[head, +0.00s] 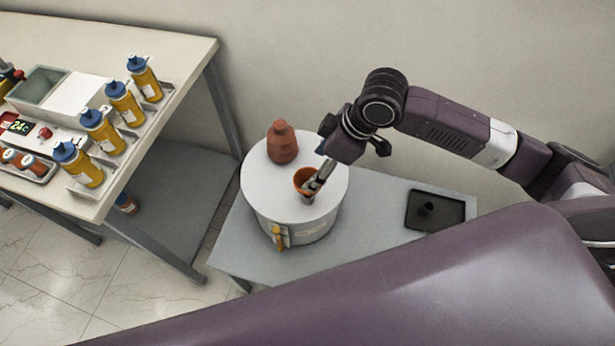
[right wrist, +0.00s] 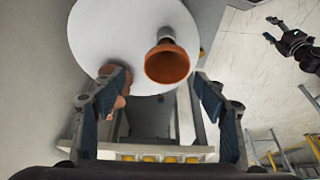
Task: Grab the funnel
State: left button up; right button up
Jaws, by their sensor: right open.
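The orange funnel (head: 303,181) sits mouth up over a short grey neck on the round white top of the transformer drum (head: 275,190). My right gripper (head: 318,180) is right at the funnel, coming from the upper right and partly covering its rim. In the right wrist view, the funnel (right wrist: 167,64) shows with its mouth toward the camera. The right gripper (right wrist: 160,92) is open, its fingers spread apart on either side and nearer the camera than the funnel. Nothing is held. A dark gripper-like part (right wrist: 295,45), probably my left gripper, shows small at the upper right.
A brown-red ribbed bushing (head: 282,143) stands on the drum behind the funnel; my finger partly hides it in the right wrist view. A black tray (head: 434,211) lies on the grey table (head: 375,222). A bench (head: 180,50) with several yellow bottles is at left.

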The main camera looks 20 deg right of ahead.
aim_at(301, 176)
jog(key=shift+s+a+f, duration=0.1)
jog(key=shift+a+f, duration=0.1)
jog(key=shift+f, duration=0.2)
jog(key=shift+s+a+f, duration=0.1)
jog(key=shift+a+f, duration=0.05)
jog(key=shift+f, duration=0.25)
jog(key=x, duration=0.2)
jog(key=p+x, duration=0.1)
jog(key=x, duration=0.2)
jog(key=shift+s+d+f, duration=0.1)
jog(key=shift+s, duration=0.1)
jog(key=c, duration=1.1)
jog(key=shift+c, duration=0.2)
